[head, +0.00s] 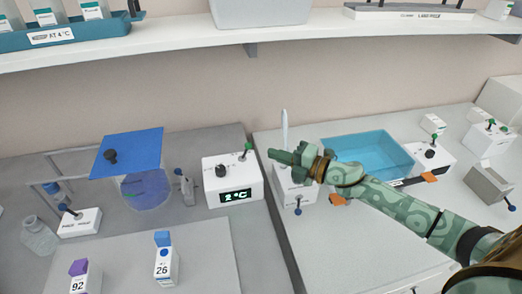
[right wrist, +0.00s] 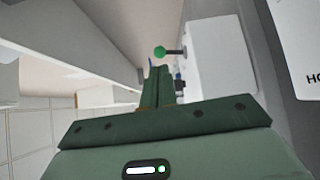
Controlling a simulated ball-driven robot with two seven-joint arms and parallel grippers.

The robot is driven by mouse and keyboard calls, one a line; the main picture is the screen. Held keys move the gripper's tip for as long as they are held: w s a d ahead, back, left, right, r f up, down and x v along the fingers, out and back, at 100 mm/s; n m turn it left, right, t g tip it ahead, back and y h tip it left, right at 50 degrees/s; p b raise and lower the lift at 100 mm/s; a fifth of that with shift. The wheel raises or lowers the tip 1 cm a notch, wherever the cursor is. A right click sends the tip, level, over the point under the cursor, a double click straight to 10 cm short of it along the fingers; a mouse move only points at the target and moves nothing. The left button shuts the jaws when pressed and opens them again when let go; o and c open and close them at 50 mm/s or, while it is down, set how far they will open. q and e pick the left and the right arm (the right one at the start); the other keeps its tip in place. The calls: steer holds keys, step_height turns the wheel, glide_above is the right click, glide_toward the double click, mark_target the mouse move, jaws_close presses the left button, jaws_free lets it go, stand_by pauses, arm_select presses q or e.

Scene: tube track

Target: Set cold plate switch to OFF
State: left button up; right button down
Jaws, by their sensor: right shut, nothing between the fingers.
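A white control box (head: 232,180) stands at the centre, with a black knob and a lit display reading 2°C. I cannot read a cold plate label on it. A toggle switch with a green ball tip (head: 248,147) sticks up from its top right. My right gripper (head: 271,154) is shut and empty, just right of this switch and apart from it in the head view. In the right wrist view, the green ball (right wrist: 160,52) shows just beyond the gripper's fingertips (right wrist: 158,72); whether they touch is unclear. My left gripper is out of view.
A white box with a blue-tipped lever (head: 296,190) is below my right gripper. A blue tray (head: 372,152) lies to the right. A shelf (head: 190,37) runs above.

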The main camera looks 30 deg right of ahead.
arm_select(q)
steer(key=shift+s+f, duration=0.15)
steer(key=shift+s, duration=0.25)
arm_select(e)
steer(key=x, duration=0.5)
steer(key=shift+a, duration=0.15)
